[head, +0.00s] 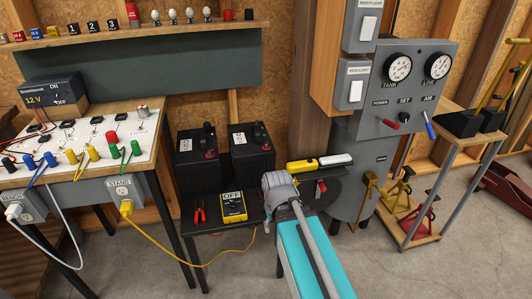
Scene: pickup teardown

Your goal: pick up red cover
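I cannot tell for sure which thing is the red cover. A small red cap-like piece (228,15) stands on the wall shelf at the top, towards its right end. Another red cap (111,138) sits on the white switch panel at the left, next to a green one (135,148).
The shelf (165,33) also holds bulbs and numbered pieces. Two black batteries (190,165) and a yellow meter (233,205) stand on a low dark table. A grey gauge panel (412,90) is at the right. A yellow cable (170,250) crosses the floor.

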